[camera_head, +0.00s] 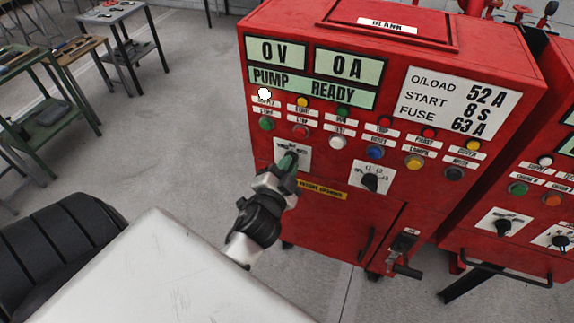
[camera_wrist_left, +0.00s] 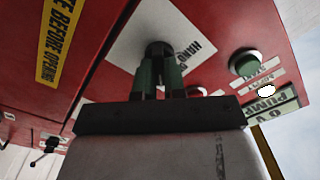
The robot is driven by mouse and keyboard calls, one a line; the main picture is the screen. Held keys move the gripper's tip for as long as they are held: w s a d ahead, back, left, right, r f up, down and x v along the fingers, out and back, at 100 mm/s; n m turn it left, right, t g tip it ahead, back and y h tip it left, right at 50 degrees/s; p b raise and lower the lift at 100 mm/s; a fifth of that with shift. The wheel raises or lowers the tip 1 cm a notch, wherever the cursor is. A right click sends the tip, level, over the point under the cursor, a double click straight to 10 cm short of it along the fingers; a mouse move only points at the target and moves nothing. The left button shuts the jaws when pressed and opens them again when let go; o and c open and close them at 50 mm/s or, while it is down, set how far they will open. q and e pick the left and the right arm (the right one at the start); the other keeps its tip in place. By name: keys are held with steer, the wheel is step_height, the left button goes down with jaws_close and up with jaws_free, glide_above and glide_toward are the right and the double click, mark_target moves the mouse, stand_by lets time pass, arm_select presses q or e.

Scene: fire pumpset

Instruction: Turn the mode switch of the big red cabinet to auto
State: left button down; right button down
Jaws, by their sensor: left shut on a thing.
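The big red cabinet (camera_head: 345,210) stands in the middle of the head view. Its mode switch is a dark knob on a white plate (camera_head: 304,152) at the left, below the green and red buttons. My left gripper (camera_head: 286,164) is at this plate, with its green fingers shut on the knob. In the left wrist view the mode switch (camera_wrist_left: 158,50) sits between the two green fingertips (camera_wrist_left: 158,72). The plate's lettering is partly hidden, so the switch position cannot be read. My right gripper is not in view.
A second rotary switch (camera_head: 371,182) is to the right of the gripper. Several coloured buttons and lamps sit above. A door handle (camera_head: 366,244) and a lever (camera_head: 406,268) stick out lower down. Another red cabinet (camera_head: 520,215) stands close at the right. Work tables (camera_head: 120,30) are far left.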

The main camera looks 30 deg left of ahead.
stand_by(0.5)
arm_select(q)
steer(key=c, duration=1.2)
jaws_free()
steer(key=shift+s, duration=0.1)
steer(key=b+v, duration=0.4)
steer(key=v, duration=0.6)
steer(key=shift+s, duration=0.35)
